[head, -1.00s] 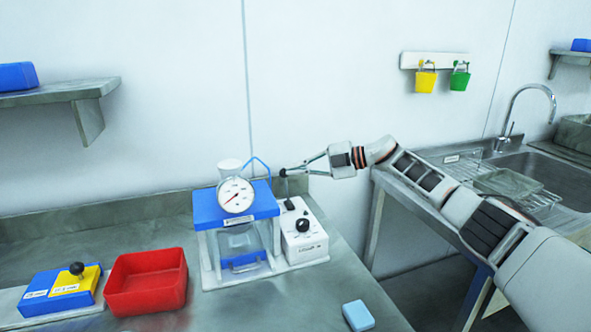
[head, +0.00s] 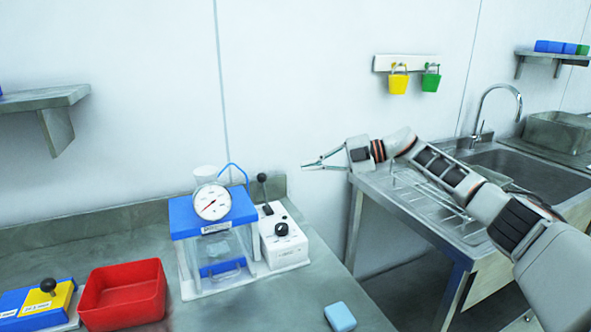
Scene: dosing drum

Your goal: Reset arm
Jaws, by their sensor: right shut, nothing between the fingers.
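My right arm reaches in from the right, and its gripper (head: 304,166) is shut and empty in the air against the white wall. It is up and to the right of the white control box (head: 284,243), clear of it. The box has a black knob on its front and an upright black-tipped lever (head: 262,179) at its back. The gripper does not touch the lever. Left of the box stands the dosing device (head: 214,240), with a blue top, a round dial gauge (head: 212,202) and a clear chamber. My left gripper is not in view.
A red tray (head: 122,322) and a blue and yellow block with a black knob (head: 47,287) sit at the left of the bench. A light blue block (head: 340,317) lies near the front.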

